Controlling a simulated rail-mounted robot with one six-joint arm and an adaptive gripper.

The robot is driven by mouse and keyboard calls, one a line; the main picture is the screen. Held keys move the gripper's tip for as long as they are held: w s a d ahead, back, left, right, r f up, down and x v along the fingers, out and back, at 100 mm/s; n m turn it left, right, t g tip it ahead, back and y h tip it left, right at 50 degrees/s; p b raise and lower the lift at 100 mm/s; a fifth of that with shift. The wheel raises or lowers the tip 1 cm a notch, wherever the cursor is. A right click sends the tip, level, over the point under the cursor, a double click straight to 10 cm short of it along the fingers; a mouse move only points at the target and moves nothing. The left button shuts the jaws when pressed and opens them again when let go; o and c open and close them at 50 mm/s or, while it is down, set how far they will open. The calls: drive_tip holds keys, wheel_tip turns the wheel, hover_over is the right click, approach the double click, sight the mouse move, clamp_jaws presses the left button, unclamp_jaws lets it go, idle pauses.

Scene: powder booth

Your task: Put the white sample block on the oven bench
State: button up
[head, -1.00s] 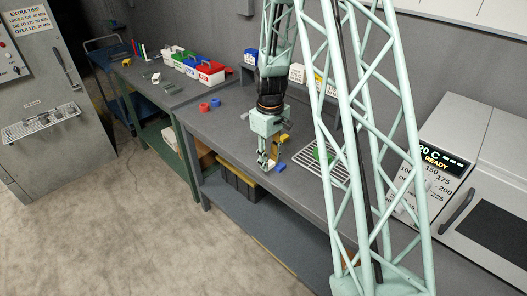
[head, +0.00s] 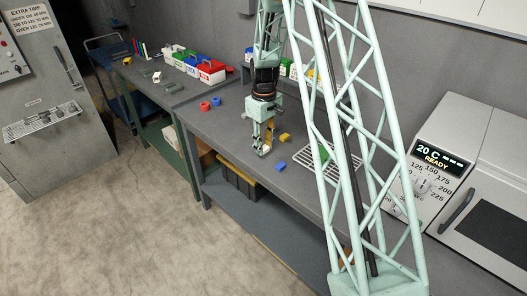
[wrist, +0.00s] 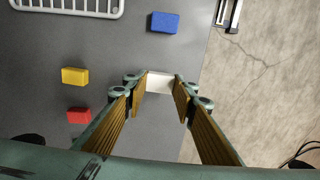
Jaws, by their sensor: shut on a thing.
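The white sample block (wrist: 159,83) is between the fingertips of my gripper (wrist: 160,85) in the wrist view. My gripper is shut on it, with a finger at each side. In the head view my gripper (head: 263,150) is over the grey bench (head: 235,140), left of the blue block. The block is too small there to judge its height above the bench. The oven (head: 470,185), its display reading 20 C READY, is at the right of the head view.
A blue block (wrist: 164,22), a yellow block (wrist: 75,76) and a red block (wrist: 78,115) lie on the bench. A wire rack (wrist: 70,6) is near them. Red (head: 205,105) and blue (head: 217,101) rings lie left. Coloured bins (head: 195,68) stand further back.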

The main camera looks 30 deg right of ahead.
sight(263, 147)
drive_tip(key=shift+w, duration=0.1)
drive_tip(key=shift+w+d, duration=0.1)
drive_tip(key=shift+w, duration=0.2)
drive_tip(key=shift+f, duration=1.8)
drive_tip(key=shift+f, duration=0.15)
drive_tip(key=o, duration=0.9)
drive_tip(key=shift+r, duration=0.2)
wheel_tip(263, 147, up, 11)
drive_tip(key=shift+f, duration=0.1)
drive_tip(key=shift+r, duration=0.55)
